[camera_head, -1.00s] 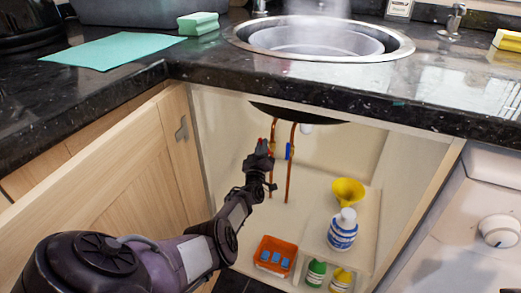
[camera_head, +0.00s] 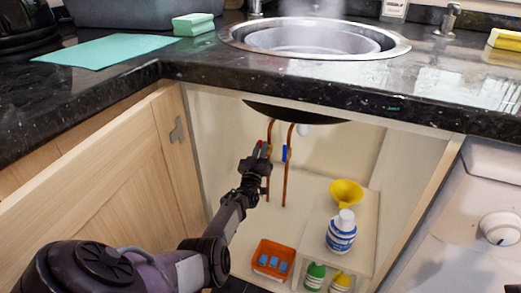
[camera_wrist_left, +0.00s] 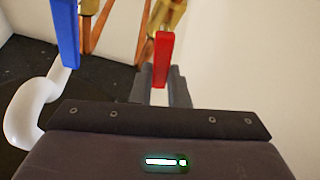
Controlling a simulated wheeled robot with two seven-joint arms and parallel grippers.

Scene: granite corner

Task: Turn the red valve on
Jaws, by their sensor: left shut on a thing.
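The red valve handle (camera_wrist_left: 163,58) stands upright between the two fingers of my left gripper (camera_wrist_left: 160,85) in the left wrist view. The gripper is shut on it. In the head view my left gripper (camera_head: 257,158) is inside the open cabinet under the sink, at the left copper pipe (camera_head: 269,135). Only a little red of the valve shows there, above the fingertips. A blue valve handle (camera_head: 286,153) is on the right copper pipe (camera_head: 288,180), just right of the gripper. It also shows at the upper left in the left wrist view (camera_wrist_left: 66,32). My right gripper is not in view.
The wooden cabinet door (camera_head: 110,190) stands open at the left. An orange tray (camera_head: 273,259) with blue blocks, a white-and-blue bottle (camera_head: 341,235), a yellow funnel (camera_head: 346,192) and small bottles stand below. A white pipe (camera_wrist_left: 27,115) curves beside the blue handle.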

